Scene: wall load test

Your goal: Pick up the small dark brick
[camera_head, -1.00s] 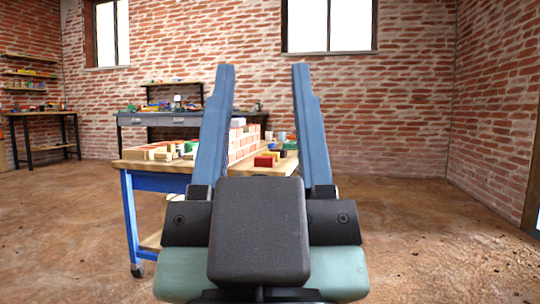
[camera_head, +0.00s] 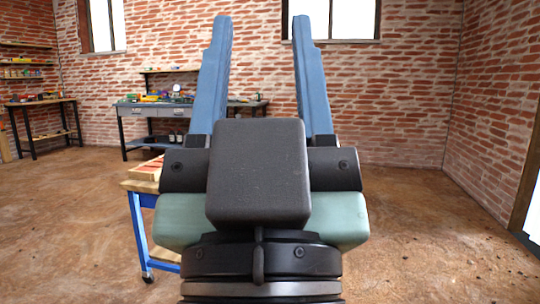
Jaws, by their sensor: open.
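My gripper (camera_head: 262,22) fills the middle of the view, its two blue fingers pointing up and spread wide apart with nothing between them. The wooden-topped workbench with blue legs (camera_head: 140,187) shows only at its left end, to the left of and behind my gripper. A few light wooden and reddish pieces (camera_head: 149,168) lie on that end. The rest of the bench top is hidden behind my gripper body. I cannot see the small dark brick in this view.
A grey bench (camera_head: 135,111) with tools and coloured items stands at the back against the brick wall. A dark-legged table (camera_head: 38,103) and shelves (camera_head: 24,62) stand at far left. The floor on the right is clear.

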